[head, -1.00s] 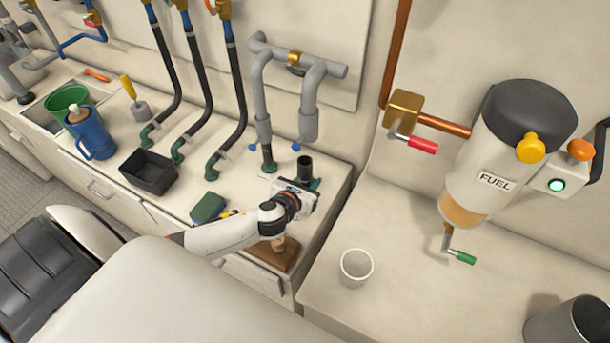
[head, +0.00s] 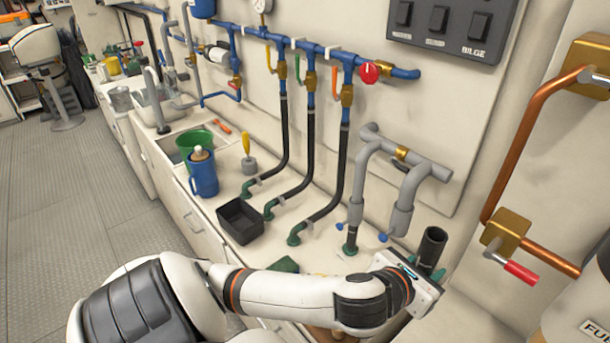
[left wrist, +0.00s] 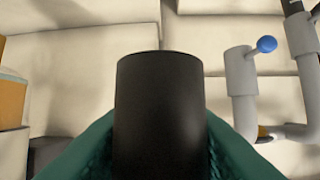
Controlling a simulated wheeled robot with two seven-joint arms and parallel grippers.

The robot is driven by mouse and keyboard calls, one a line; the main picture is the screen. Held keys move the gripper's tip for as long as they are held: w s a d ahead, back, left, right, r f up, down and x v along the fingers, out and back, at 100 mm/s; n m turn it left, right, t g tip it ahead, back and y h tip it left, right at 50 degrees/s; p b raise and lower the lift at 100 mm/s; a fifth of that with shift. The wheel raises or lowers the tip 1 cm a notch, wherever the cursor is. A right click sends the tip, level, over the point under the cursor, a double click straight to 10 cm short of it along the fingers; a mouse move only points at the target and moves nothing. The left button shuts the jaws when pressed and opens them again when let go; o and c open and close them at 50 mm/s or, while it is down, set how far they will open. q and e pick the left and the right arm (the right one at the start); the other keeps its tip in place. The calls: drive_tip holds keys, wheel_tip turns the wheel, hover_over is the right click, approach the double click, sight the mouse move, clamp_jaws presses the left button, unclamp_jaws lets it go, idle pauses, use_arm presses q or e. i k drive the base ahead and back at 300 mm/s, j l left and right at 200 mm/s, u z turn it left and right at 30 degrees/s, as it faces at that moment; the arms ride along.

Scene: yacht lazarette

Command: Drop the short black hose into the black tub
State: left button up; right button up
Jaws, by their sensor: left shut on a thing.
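The short black hose (head: 432,246) stands upright at the right end of the counter. My left gripper (head: 432,272) is shut on it, and its green fingers show on both sides of the hose. In the left wrist view the hose (left wrist: 160,115) fills the middle, between the green fingers. I cannot tell whether its lower end touches anything. The black tub (head: 240,222) sits on the counter farther left, apart from the gripper, and looks empty. My right gripper is not in view.
Grey pipes (head: 402,200) with blue handles rise between the hose and the tub. Black hoses (head: 342,165) run down the wall to green fittings beside the tub. A blue jug (head: 204,178) and green bucket (head: 193,143) stand beyond it. A green pad lies partly behind my arm.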

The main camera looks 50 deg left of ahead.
sight(238, 227)
drive_tip(key=k+j+u, duration=0.35)
drive_tip(key=j, duration=0.3)
drive_tip(key=k+j+u, duration=0.2)
drive_tip(key=j+u, duration=0.1)
drive_tip(key=u, duration=0.95)
drive_tip(key=i+j, duration=0.25)
drive_tip(key=i+j+z, duration=0.1)
drive_tip(key=z, duration=0.35)
drive_tip(key=i+j+z, duration=0.15)
drive_tip(key=z, duration=0.3)
drive_tip(key=i+j+z, duration=0.1)
drive_tip(key=z, duration=0.35)
drive_tip(key=j, duration=0.1)
